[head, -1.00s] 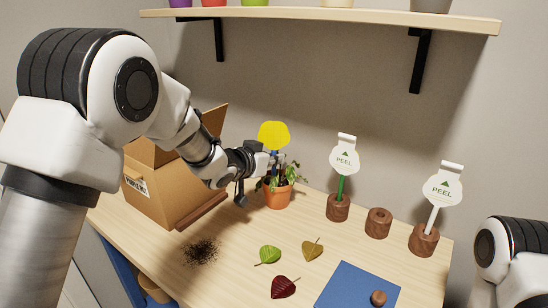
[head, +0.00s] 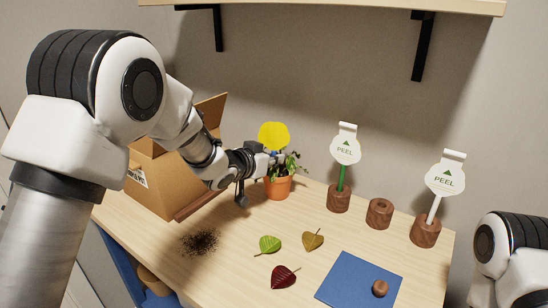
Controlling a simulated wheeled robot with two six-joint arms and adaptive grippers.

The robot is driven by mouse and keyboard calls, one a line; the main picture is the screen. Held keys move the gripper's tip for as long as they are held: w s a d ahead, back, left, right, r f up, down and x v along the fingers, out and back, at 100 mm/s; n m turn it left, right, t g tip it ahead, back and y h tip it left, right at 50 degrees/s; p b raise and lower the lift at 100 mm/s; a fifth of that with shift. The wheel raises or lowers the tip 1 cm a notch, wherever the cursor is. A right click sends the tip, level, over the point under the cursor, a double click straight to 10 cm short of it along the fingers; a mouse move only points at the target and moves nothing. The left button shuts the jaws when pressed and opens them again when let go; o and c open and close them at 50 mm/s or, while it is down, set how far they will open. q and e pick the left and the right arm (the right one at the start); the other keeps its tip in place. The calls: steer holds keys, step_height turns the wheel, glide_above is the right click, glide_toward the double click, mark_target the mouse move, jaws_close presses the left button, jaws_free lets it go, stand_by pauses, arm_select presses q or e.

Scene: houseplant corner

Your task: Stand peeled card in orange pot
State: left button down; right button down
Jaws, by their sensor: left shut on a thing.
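The peeled card (head: 273,135) is bright yellow and upright, just above the orange pot (head: 279,188) with its green plant at the back of the table. My left gripper (head: 272,160) is at the pot's rim, shut on the card's stem. The stem's lower end is hidden by the leaves and gripper, so I cannot tell whether it touches the soil. My right gripper is out of view; only part of that arm shows at the right edge.
Two white PEEL cards (head: 345,148) (head: 445,178) stand in wooden holders; an empty wooden holder (head: 380,213) is between them. A cardboard box (head: 160,185) stands left of the pot. Spilled soil (head: 200,242), several leaves (head: 270,244) and a blue mat (head: 345,287) lie in front.

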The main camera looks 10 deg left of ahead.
arm_select(q)
steer(key=shift+f, duration=0.35)
steer(key=c, duration=1.2)
jaws_free()
steer(key=p+v, duration=0.1)
steer(key=v, duration=0.9)
steer(key=shift+a, duration=0.1)
